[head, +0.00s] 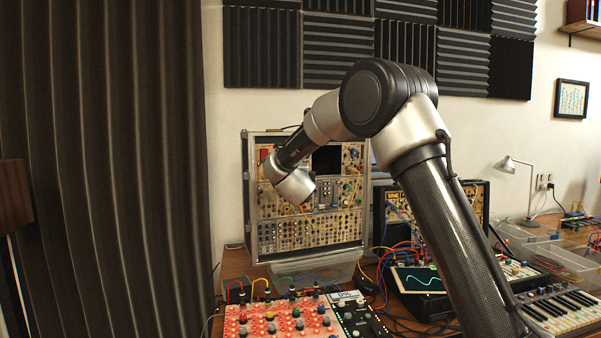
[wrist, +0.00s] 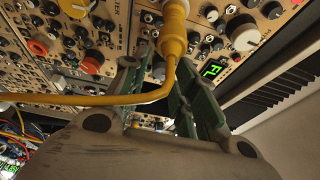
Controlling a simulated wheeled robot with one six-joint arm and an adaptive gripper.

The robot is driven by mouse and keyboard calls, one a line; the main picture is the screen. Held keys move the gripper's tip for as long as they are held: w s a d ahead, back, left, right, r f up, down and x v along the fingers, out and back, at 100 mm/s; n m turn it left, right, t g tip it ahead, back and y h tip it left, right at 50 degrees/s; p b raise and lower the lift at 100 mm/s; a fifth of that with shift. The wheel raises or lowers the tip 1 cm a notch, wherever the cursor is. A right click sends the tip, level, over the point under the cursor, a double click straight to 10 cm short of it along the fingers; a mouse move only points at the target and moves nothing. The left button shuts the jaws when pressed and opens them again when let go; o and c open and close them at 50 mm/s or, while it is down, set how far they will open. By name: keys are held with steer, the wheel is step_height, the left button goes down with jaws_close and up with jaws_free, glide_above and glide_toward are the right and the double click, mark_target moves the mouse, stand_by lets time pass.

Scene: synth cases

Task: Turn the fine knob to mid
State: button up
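The fine knob cannot be singled out; no label reading "fine" is legible. In the head view the synth case (head: 252,215) stands behind my arm's end; the fingers are hidden there.
A small green display (wrist: 212,70) lies right of the fingers. A red-panelled unit (head: 270,318) with patch cables stands in front of the case. A scope screen (head: 415,280), keyboard (head: 560,310) and second case (head: 478,200) are on the right. Yellow cables hang across the panel.

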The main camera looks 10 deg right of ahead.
steer(key=shift+o, duration=0.2)
steer(key=v, duration=1.2)
